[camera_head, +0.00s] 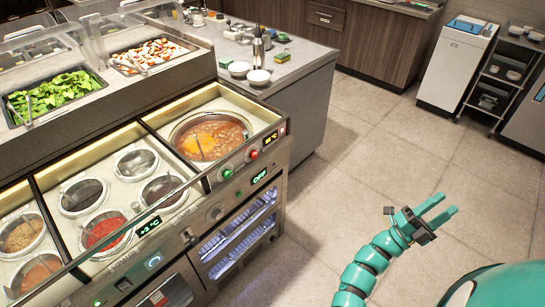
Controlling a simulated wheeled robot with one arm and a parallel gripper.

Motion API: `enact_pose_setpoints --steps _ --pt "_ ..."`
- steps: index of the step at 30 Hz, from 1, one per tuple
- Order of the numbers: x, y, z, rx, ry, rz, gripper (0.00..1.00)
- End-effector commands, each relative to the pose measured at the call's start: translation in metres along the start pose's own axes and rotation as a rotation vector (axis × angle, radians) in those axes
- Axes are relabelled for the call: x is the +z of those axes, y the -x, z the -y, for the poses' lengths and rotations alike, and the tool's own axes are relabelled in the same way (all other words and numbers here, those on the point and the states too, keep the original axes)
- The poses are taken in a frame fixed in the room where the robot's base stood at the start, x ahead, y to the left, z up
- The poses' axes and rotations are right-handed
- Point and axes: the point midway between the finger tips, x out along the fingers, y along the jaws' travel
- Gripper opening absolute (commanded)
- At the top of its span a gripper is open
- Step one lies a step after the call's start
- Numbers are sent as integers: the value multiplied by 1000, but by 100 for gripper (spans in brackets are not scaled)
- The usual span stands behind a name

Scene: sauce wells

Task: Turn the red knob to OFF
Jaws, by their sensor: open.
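The red knob (253,155) is a small round knob on the upper front panel of the steel counter, below the round soup well (212,136). A small orange display (271,138) is to its right, too small to read surely. Any marks around the knob and its pointer direction are too small to make out. My teal gripper (448,205) is at the lower right, over the floor, well apart from the counter. Its two fingers are spread with nothing between them.
A green knob (227,173) sits left of the red one. Sauce wells (107,230) fill the counter's left. A grey island (300,75) stands behind. The tiled floor (345,165) between is clear.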

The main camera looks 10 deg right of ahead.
Motion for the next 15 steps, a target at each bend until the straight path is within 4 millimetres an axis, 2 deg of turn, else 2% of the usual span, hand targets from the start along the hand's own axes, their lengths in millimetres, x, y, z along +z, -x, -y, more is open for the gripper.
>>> enact_pose_setpoints --steps 1,3,7,11,15 --pt "17 -8 -17 70 -53 58 50" --pt "47 -10 -39 170 -148 157 50" --pt "102 0 -66 342 -355 334 50" --pt "157 22 -70 503 -593 508 50" --pt "211 58 -47 666 -867 707 50"
